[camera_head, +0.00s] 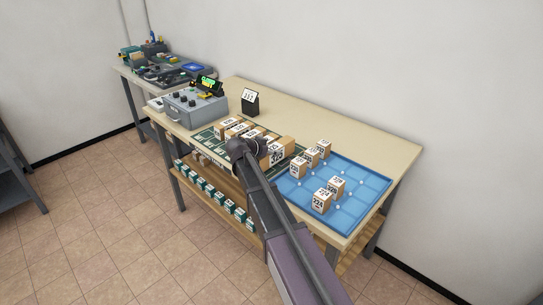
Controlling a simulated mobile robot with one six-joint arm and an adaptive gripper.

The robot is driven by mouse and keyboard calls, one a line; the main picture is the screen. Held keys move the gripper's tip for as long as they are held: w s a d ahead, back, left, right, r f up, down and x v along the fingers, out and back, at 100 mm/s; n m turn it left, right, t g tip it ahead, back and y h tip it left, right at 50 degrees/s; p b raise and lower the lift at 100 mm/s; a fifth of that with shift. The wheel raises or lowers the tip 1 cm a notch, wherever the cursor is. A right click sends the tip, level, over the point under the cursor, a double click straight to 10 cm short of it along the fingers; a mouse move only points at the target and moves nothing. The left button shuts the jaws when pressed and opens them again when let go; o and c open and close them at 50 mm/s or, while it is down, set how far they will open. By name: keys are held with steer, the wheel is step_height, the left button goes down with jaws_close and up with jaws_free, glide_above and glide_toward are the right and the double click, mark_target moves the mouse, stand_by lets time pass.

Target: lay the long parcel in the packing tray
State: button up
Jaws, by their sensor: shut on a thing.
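A cardboard parcel with a white printed label (284,148), wider than the other boxes and likely the long parcel, is at the end of my arm. My gripper (263,153) is shut on it, with the fingers mostly hidden behind my arm. It is over the seam between a dark green gridded tray (205,137) on the left and a blue gridded tray (358,190) on the right. Whether the parcel touches anything below cannot be told. The frames do not show which tray is the packing tray.
Several labelled boxes (322,201) stand on the blue tray, with bare cells at its right. More boxes (228,125) stand on the green tray. A grey control box (194,109) and a small black sign (250,103) stand behind.

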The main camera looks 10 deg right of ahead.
steer(key=shift+f, duration=0.35)
steer(key=shift+f, duration=0.15)
steer(key=o, duration=1.1)
steer(key=shift+b, duration=0.3)
steer(key=shift+c, duration=0.2)
steer(key=shift+r, duration=0.2)
steer(key=shift+s+a+r+p, duration=0.15)
steer(key=shift+p, duration=0.2)
steer(key=p+v, duration=0.4)
steer(key=v, duration=0.5)
steer(key=shift+s+a+r+p, duration=0.15)
steer(key=shift+a+p, duration=0.1)
steer(key=shift+p, duration=0.1)
steer(key=shift+p+v, duration=0.35)
steer(key=shift+v, duration=0.6)
